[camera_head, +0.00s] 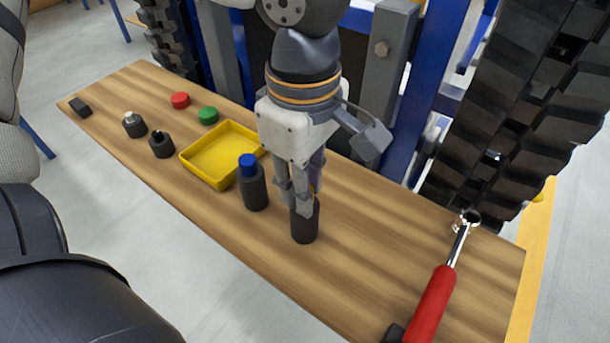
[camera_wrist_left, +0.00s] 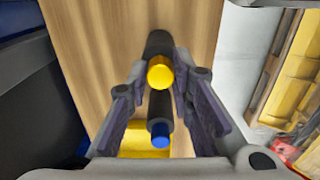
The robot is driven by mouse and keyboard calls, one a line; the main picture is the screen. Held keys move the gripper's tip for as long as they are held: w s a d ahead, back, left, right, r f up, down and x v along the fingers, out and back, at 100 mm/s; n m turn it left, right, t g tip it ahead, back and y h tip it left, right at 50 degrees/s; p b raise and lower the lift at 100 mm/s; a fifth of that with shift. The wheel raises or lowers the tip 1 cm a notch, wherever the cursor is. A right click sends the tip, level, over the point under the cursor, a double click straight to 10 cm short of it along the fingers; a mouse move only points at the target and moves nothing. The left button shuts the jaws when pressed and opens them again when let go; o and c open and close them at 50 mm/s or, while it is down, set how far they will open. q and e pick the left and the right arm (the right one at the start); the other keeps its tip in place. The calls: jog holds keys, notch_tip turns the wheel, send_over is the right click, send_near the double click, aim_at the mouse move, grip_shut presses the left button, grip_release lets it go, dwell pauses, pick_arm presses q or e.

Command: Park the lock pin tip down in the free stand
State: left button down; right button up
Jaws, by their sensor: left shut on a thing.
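My left gripper (camera_head: 303,198) points down at the near middle of the bench, its fingers shut around the lock pin. The round yellow end of the pin (camera_wrist_left: 160,73) shows between the purple finger pads in the wrist view; its shaft and tip are hidden. A black cylindrical stand (camera_head: 304,226) stands upright directly below the fingertips and also shows behind the yellow end in the wrist view (camera_wrist_left: 158,43). I cannot tell whether the tip is inside it. Beside it, another black stand (camera_head: 254,192) holds a blue-topped piece (camera_head: 247,164). My right gripper is not in view.
A yellow tray (camera_head: 222,184) lies left of the gripper. Red (camera_head: 180,100) and green (camera_head: 208,115) caps and two short dark holders (camera_head: 134,126) (camera_head: 161,146) stand further left. A red-handled wrench (camera_head: 433,305) lies at the right. Tracks and blue frames rise behind the wooden bench (camera_head: 375,245).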

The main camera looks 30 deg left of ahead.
pick_arm(q)
jog(key=shift+f, duration=0.2)
jog(key=c, duration=1.3)
grip_release()
jog(key=shift+c, duration=0.2)
notch_tip(320, 180, up, 12)
jog(key=shift+f, duration=0.1)
